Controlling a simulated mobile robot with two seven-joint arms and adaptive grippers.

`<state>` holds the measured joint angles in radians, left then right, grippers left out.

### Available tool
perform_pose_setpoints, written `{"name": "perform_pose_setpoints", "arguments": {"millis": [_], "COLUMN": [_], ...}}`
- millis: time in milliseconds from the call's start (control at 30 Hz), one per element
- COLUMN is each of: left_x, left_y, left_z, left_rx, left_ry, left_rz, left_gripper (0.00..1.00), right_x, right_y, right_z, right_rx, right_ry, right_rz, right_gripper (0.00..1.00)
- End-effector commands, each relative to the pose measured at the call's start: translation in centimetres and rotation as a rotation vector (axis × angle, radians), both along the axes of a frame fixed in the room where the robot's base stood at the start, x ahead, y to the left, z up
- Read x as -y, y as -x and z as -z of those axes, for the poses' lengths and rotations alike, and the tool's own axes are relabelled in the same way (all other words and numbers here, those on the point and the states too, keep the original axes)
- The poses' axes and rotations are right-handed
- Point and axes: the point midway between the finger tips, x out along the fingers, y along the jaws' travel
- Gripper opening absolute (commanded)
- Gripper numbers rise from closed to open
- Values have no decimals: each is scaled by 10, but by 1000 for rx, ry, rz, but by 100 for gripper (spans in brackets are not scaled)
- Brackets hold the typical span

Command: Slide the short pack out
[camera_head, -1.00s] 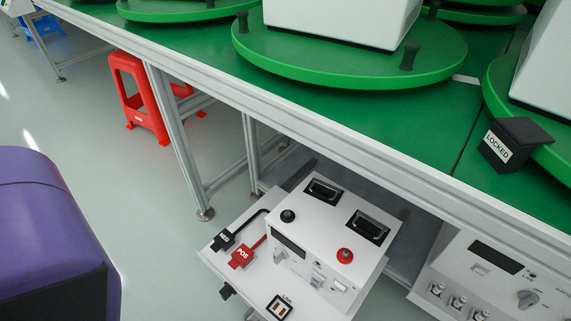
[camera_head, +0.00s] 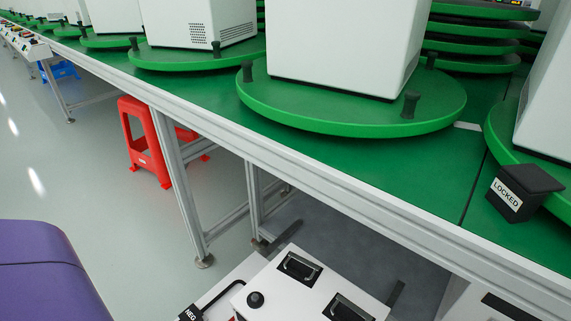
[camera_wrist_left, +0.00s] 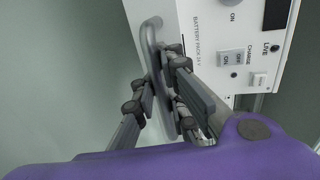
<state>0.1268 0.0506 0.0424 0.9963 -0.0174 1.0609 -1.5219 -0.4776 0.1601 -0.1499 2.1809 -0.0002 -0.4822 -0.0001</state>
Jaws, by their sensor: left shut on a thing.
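In the left wrist view my left gripper (camera_wrist_left: 164,84) is shut on the grey bar handle (camera_wrist_left: 150,33) of a white pack (camera_wrist_left: 208,58). The pack's face reads "BATTERY PACK 24 V" and carries switches and a "CHARGE" label. In the head view a white pack (camera_head: 274,288) with two black recessed grips and a black terminal knob sits low under the bench, cut off by the bottom edge. Another pack (camera_head: 490,308) barely shows at the lower right. I cannot tell from these views which is the short pack. My right gripper is not in view.
A green-topped bench (camera_head: 330,165) with a metal frame runs above the packs. Green turntables (camera_head: 350,112) carry white housings. A black "LOCKED" block (camera_head: 520,190) stands at right. A red stool (camera_head: 145,145) is under the bench at left. Open grey floor (camera_head: 110,205) lies in front.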

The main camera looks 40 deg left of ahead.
Motion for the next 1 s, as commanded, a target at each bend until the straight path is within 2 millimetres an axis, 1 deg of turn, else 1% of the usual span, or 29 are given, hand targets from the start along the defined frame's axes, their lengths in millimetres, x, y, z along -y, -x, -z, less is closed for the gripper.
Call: {"name": "perform_pose_setpoints", "arguments": {"millis": [100, 133, 267, 500, 567, 667, 767, 1000], "left_x": [0, 0, 0, 0, 0, -1, -1, -3], "left_y": [0, 0, 0, 1, 1, 7, 19, 68], "left_z": [-1, -1, -1, -1, -1, -1, -4, -14], "left_rx": [4, 4, 3, 1, 0, -2, -2, -1], "left_ry": [-1, -1, -1, -1, -1, -1, -1, -1], "left_rz": [1, 1, 1, 0, 0, -1, 0, -1], "left_gripper": [0, 12, 29, 30, 30, 30, 30, 30], "right_x": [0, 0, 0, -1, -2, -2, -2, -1], "right_y": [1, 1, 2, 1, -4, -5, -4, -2], "right_z": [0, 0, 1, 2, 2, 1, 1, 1], "right_rx": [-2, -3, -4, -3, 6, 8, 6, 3], "right_ry": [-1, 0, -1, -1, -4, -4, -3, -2], "right_rz": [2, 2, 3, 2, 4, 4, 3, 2], "right_gripper": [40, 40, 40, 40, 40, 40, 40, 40]}}
